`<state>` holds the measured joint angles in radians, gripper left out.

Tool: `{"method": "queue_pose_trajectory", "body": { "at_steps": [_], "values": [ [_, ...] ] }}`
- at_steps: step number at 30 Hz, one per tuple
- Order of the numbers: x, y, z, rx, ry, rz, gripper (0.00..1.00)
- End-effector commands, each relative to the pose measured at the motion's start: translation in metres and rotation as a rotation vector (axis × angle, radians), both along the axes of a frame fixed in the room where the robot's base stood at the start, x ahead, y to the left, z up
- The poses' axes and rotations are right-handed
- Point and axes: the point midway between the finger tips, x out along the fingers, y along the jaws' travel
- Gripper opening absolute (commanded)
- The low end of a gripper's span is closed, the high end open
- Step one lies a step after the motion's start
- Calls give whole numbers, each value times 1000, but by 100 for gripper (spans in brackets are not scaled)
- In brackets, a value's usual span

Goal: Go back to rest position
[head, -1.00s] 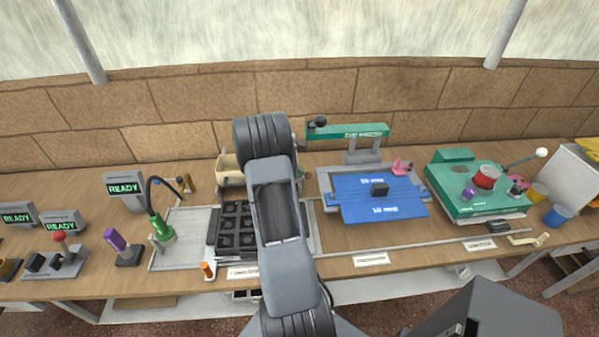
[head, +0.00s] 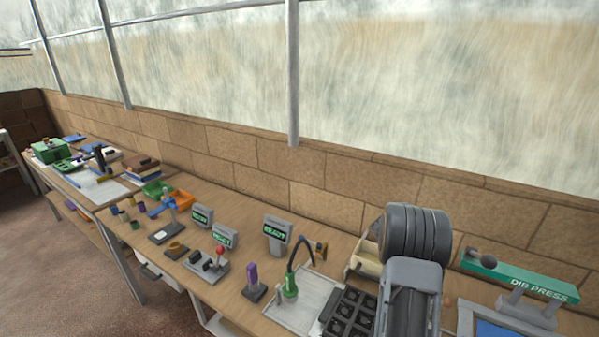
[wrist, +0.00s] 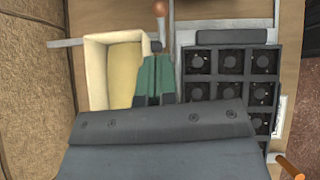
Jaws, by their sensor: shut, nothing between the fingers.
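My gripper (wrist: 154,78) shows in the wrist view as two dark green fingers side by side, closed together with nothing held. In that view it is above the bench, between a cream open box (wrist: 96,72) on the left and a black tray (wrist: 231,88) of round-holed cells on the right. I cannot tell its height or whether it touches anything. In the head view my arm stands at the lower right and hides my gripper. The black tray (head: 349,312) and part of the cream box (head: 366,262) show just left of the arm.
A green press labelled DIB PRESS (head: 520,277) stands right of my arm. A green flexible-neck tool (head: 290,284), a purple-handled piece (head: 252,280) and several READY displays (head: 276,232) stand to the left. A brick wall (head: 330,200) runs behind the bench. Brown floor (head: 60,270) is open at left.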

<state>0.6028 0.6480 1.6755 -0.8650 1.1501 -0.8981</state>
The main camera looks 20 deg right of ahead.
Motion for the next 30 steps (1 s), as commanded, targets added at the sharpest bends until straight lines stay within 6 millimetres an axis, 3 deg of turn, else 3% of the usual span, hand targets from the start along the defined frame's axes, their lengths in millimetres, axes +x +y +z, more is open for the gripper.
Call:
{"method": "queue_pose_trajectory", "body": {
  "at_steps": [6, 10, 14, 22, 27, 30],
  "values": [
    [1, 1, -3, -33, -59, -65, 0],
    [-13, 30, -25, -19, -174, -269, 0],
    [-17, 81, -7, -13, -354, -479, 0],
    [-20, 195, 51, 60, -684, -759, 0],
    [-36, 269, 89, 182, -871, -867, 0],
    [-48, 303, 105, 264, -949, -882, 0]
  ]
}}
